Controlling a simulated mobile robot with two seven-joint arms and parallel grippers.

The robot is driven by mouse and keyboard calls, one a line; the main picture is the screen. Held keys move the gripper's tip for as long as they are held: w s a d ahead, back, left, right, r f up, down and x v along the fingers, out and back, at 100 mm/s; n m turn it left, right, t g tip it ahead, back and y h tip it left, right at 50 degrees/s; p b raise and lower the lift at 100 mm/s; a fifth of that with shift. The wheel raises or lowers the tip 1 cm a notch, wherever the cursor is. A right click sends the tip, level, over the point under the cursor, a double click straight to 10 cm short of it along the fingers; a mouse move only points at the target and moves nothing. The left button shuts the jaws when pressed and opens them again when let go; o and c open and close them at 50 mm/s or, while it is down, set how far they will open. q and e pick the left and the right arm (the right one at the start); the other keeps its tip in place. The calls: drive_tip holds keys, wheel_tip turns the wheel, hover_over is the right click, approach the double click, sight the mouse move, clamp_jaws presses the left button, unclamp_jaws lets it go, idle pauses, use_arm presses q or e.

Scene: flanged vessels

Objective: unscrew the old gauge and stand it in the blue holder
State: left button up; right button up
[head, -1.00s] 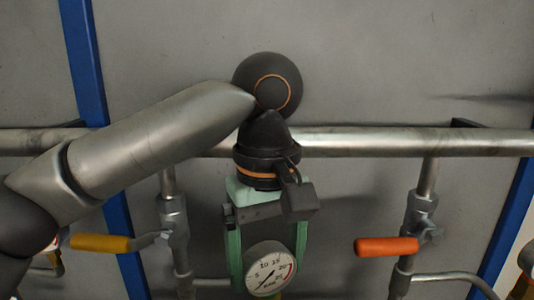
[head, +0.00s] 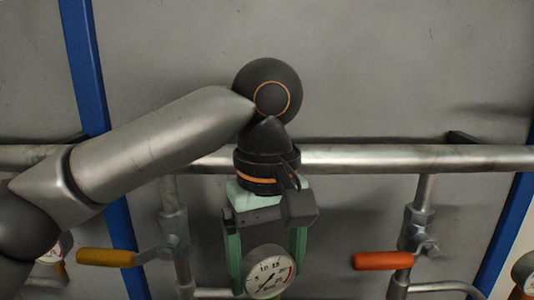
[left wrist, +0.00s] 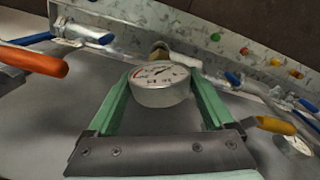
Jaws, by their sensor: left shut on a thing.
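The gauge (head: 269,272), with a round white dial and grey metal case, is low in the middle of the head view. It also shows in the left wrist view (left wrist: 160,92). My left gripper (head: 268,264) points down, its green fingers shut on the gauge's sides. A brass fitting (left wrist: 159,51) shows just beyond the gauge in the wrist view. I cannot tell whether the gauge is still joined to it. The blue holder is not recognisable in either view. My right gripper is not in view.
A metal pipe (head: 420,158) runs across behind my left wrist. Valves with a yellow handle (head: 105,257) and an orange handle (head: 383,261) flank the gripper. Another gauge (head: 524,268) is at the right edge. A metal ledge (left wrist: 215,45) carries several coloured pieces.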

sight(266, 250)
use_arm(q)
drive_tip(key=shift+r, duration=0.1)
wheel_tip(266, 250, up, 2)
drive_tip(key=shift+p, duration=0.3)
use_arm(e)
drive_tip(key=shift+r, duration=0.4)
use_arm(q)
drive_tip(key=shift+r, duration=0.95)
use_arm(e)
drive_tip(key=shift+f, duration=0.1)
